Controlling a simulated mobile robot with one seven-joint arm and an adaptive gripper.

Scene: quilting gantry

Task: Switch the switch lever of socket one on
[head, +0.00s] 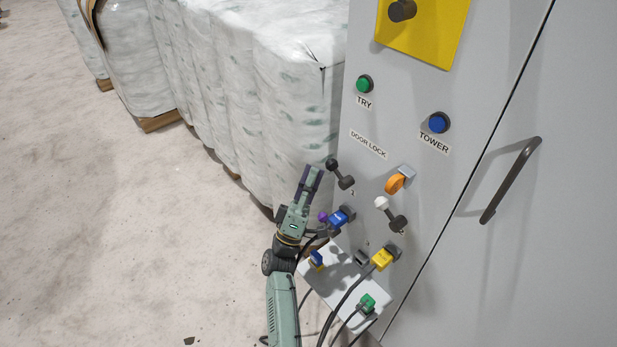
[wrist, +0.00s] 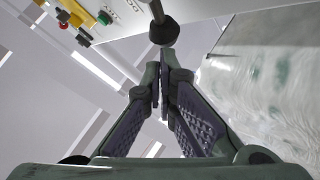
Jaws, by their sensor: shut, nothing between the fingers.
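The switch lever of socket one, a black-knobbed lever (head: 333,166), stands out from the grey cabinet face above a small mark that looks like "1". Its knob points up and left in the head view. The wrist view shows a dark knob on a stem (wrist: 163,30) just beyond my fingertips. My gripper (head: 314,170) is shut and empty, just left of the knob; it also shows in the wrist view (wrist: 166,58). I cannot tell whether the fingertips touch the knob. A blue plug (head: 339,218) sits in the socket below this lever.
A white-knobbed lever (head: 382,203) is to the right, with a yellow plug (head: 382,260) below. An orange door-lock knob (head: 395,184) is near the levers. Cables hang over a lower shelf (head: 335,275).

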